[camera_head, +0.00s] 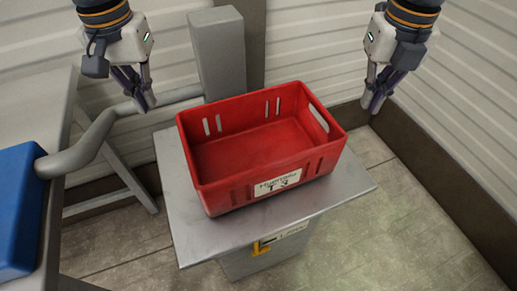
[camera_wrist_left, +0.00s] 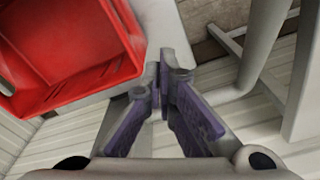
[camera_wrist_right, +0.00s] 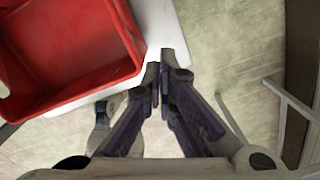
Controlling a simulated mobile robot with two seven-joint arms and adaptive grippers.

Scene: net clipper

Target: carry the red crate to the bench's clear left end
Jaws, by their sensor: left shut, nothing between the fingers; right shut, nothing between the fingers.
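The red crate (camera_head: 262,190) stands upright and empty on a small grey metal stand (camera_head: 188,238), with a white label on its front. My left gripper (camera_head: 148,104) is shut and empty, up and to the left of the crate, apart from it. My right gripper (camera_head: 373,104) is shut and empty, just right of the crate's far right corner, apart from it. The crate also shows at the upper left of the left wrist view (camera_wrist_left: 70,55) and of the right wrist view (camera_wrist_right: 70,50). A grey bench (camera_head: 58,120) is partly seen at the left edge; its left end is out of view.
A blue box (camera_head: 18,205) sits on the bench at the left. A grey pipe (camera_head: 90,143) runs between it and a grey column (camera_head: 218,50) behind the crate. White ribbed walls close the back and right. The floor (camera_head: 400,220) right of the stand is clear.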

